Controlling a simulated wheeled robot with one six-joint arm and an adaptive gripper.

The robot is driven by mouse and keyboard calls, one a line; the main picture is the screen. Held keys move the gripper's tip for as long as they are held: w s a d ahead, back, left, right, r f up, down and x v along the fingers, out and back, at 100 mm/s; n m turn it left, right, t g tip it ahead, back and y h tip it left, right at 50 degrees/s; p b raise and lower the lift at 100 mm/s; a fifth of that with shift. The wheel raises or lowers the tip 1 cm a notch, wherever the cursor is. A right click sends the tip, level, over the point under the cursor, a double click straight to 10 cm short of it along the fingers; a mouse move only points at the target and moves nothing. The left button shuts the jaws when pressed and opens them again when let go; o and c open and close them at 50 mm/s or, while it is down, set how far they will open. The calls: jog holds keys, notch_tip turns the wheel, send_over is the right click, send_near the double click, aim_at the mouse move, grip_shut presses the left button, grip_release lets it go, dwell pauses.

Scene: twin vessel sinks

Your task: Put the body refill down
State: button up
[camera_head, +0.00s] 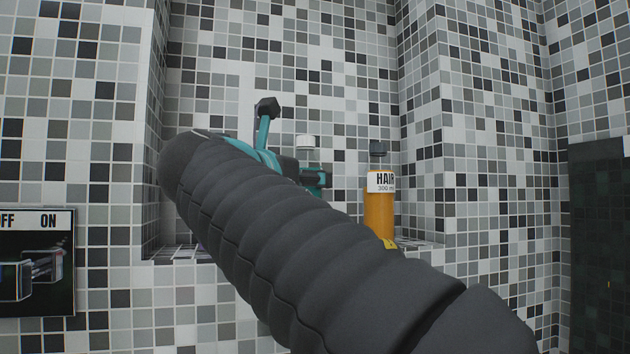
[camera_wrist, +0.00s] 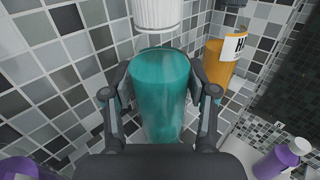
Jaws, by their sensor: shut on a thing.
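The body refill is a teal bottle (camera_wrist: 164,105) with a ribbed white cap (camera_wrist: 158,14), upright between my fingers in the wrist view; no label on it shows. My gripper (camera_wrist: 160,90) is shut on its body, one finger on each side. In the head view, my dark arm hides most of the bottle; its white cap (camera_head: 306,142) shows above my gripper (camera_head: 312,178), in front of the tiled niche. I cannot tell whether its base touches the niche floor.
An orange bottle (camera_head: 379,212) labelled HAIR, with a dark cap, stands just right of the held bottle in the niche (camera_head: 425,245). Niche walls rise on both sides. A purple bottle (camera_wrist: 276,161) shows low right in the wrist view. An OFF/ON panel (camera_head: 37,262) is at left.

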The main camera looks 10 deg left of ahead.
jog(key=shift+f, duration=0.2)
jog(key=o, duration=1.4)
jog(key=v, duration=1.2)
jog(key=shift+r, duration=0.25)
